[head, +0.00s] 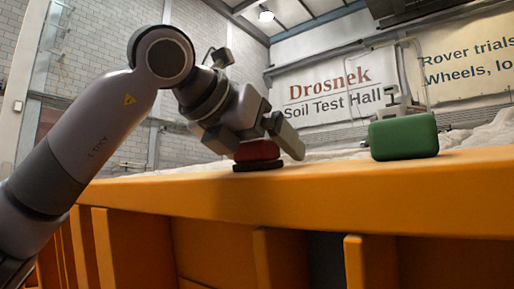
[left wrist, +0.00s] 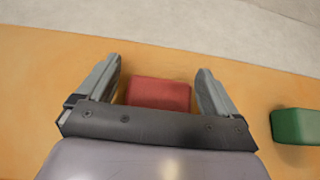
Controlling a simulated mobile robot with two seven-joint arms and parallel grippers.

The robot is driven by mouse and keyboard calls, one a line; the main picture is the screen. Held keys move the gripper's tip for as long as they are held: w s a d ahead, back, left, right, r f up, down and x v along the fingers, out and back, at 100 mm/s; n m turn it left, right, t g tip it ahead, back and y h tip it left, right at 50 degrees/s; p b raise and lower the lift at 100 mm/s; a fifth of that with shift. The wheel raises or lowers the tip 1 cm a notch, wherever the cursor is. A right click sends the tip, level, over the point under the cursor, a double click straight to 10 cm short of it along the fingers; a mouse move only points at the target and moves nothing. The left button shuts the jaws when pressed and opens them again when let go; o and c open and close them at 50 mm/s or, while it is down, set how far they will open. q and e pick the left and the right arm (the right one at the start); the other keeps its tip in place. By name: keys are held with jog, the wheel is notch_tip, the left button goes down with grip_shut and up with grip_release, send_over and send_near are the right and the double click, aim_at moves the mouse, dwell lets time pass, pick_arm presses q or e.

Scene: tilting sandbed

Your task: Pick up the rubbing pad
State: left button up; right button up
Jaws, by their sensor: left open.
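The rubbing pad looks like a red block on a dark base (head: 258,153) and sits on the orange ledge (head: 200,185) in the head view. In the left wrist view the red pad (left wrist: 159,94) lies between my two fingers, its near side hidden by the gripper's dark crossbar. My left gripper (head: 268,140) is open just above the pad, pointing down; its fingers also stand either side of the pad in the left wrist view (left wrist: 160,80). I cannot tell whether the fingers touch it. My right gripper is not in view.
A green rounded block (head: 403,136) stands on the ledge to the right of the pad; it also shows in the left wrist view (left wrist: 296,126). Pale sand (head: 480,133) lies behind the ledge. The ledge between pad and green block is clear.

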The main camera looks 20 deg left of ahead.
pick_arm(q)
jog(key=c, duration=1.1)
jog(key=shift+c, duration=0.2)
jog(key=shift+r, duration=0.1)
jog(key=shift+r+p, duration=0.4)
jog(key=shift+r, duration=4.5)
